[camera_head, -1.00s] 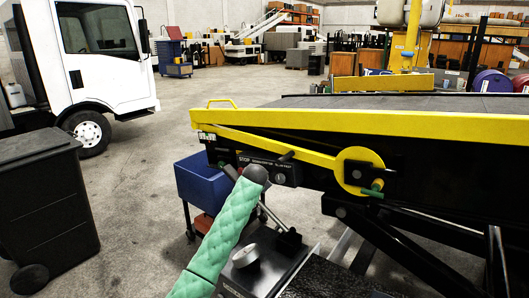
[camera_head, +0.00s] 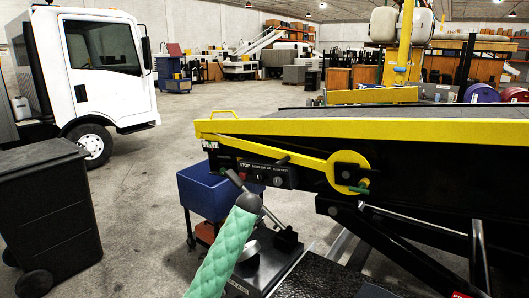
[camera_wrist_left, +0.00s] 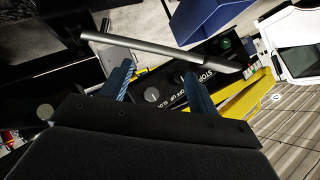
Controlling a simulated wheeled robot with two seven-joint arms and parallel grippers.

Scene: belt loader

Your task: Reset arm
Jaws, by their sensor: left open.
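My left arm, in a green padded sleeve, rises from the bottom of the head view. Its dark wrist end (camera_head: 247,202) is in front of the belt loader's lever (camera_head: 274,217), and its fingers are hidden there. In the left wrist view my left gripper (camera_wrist_left: 157,70) is open, with two blue fingers apart and nothing between them. The grey lever rod (camera_wrist_left: 140,46) crosses beyond the fingertips; contact cannot be told. The control panel (camera_head: 264,173) marked STOP is on the loader's side. It also shows in the left wrist view (camera_wrist_left: 172,97). My right gripper is not in view.
The yellow-edged belt loader (camera_head: 430,131) fills the right side. Open floor lies between truck and loader.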

